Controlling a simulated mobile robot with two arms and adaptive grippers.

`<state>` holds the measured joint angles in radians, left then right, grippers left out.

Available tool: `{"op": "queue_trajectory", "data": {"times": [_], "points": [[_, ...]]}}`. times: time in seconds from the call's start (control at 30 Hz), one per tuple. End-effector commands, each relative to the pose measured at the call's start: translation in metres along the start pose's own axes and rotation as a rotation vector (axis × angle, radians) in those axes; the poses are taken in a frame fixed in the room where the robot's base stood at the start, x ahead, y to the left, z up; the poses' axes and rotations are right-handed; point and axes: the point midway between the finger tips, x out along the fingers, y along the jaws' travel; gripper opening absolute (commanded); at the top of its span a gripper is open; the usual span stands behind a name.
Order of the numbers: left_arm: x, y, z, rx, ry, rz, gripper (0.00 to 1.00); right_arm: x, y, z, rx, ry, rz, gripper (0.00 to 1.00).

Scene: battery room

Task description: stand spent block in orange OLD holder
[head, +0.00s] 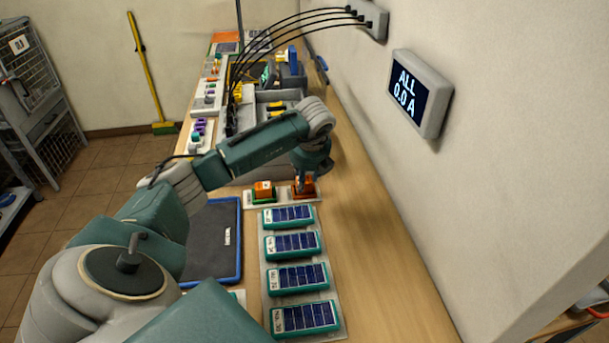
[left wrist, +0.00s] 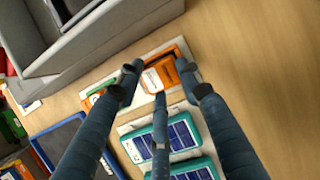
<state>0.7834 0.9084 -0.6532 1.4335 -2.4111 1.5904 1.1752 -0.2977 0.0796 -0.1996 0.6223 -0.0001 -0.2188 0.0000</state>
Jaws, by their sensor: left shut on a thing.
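My left gripper (head: 304,180) reaches down at the far end of the row of blue-panelled units. In the left wrist view its fingers close around an orange block (left wrist: 156,78) with a pale label on top. The block is at the orange holder (left wrist: 178,50), whose rim shows beside and behind it. I cannot tell whether the block rests on the holder's floor. In the head view the orange holder (head: 301,194) shows under the gripper, and the fingers mostly hide the block. My right gripper is out of view.
Left of the orange holder, a green holder (head: 264,198) bears another orange block (head: 263,187). Several teal units with blue panels (head: 296,276) stand nearer on a pale tray. A blue-edged mat (head: 215,252) lies left. Grey bins (head: 275,97) stand behind. Bare bench lies right.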

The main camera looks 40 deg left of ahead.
Motion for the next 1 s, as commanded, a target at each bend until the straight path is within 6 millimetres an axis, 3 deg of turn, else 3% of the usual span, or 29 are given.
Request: {"op": "queue_trajectory", "data": {"times": [1.0], "points": [[0.0022,0.0003,-0.0012,0.000,0.000,0.000,0.08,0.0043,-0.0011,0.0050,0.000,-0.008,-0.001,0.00]]}}
